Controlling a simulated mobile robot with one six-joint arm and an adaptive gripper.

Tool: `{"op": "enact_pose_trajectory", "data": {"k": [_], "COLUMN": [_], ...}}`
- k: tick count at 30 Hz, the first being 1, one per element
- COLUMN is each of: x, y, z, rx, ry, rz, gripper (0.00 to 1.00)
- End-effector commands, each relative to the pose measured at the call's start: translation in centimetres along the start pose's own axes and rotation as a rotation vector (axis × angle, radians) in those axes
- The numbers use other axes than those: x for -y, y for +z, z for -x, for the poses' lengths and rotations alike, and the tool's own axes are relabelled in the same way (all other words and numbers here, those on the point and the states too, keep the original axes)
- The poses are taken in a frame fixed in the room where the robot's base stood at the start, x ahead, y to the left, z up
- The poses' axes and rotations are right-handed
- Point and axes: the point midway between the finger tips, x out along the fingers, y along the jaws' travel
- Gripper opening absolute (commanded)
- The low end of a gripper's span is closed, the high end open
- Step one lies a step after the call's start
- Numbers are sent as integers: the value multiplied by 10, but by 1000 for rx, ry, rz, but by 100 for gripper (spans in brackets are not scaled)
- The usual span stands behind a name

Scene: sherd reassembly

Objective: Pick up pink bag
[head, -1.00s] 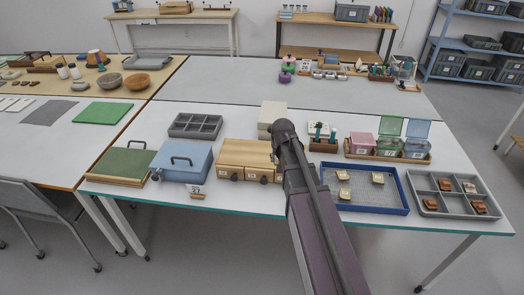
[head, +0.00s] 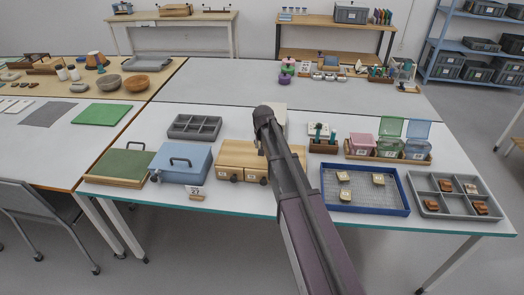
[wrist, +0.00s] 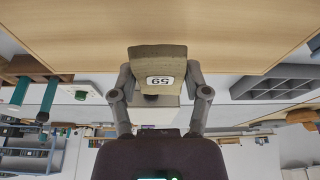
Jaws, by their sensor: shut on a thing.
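A pink box (head: 362,143) stands at the left end of a wooden tray, right of centre in the head view. Nothing in view is clearly a bag. My gripper (wrist: 160,76) shows in the wrist view, its two fingers closed on the sides of a tan block (wrist: 157,62) with a white number label. The block is held in front of a pale wooden surface, which looks like the wooden drawer box (head: 237,153). In the head view my arm hides the gripper and the block. The pink box stands to the right of my arm, apart from it.
Green and blue lidded boxes (head: 389,134) stand beside the pink box. A blue-rimmed tray (head: 365,203) with three tan pieces and a grey compartment tray (head: 454,205) lie in front. A holder with teal tubes (head: 322,146) stands to the left.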

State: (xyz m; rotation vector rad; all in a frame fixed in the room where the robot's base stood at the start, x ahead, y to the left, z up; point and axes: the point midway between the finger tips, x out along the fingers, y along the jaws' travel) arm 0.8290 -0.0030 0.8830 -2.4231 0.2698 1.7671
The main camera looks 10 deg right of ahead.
Motion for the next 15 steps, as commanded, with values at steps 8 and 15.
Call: {"op": "enact_pose_trajectory", "data": {"k": [8,15], "x": [6,8], "y": [-9,-4], "z": [-4,-25], "rx": [0,0], "ry": [0,0], "rz": [1,0], "gripper": [13,13]}}
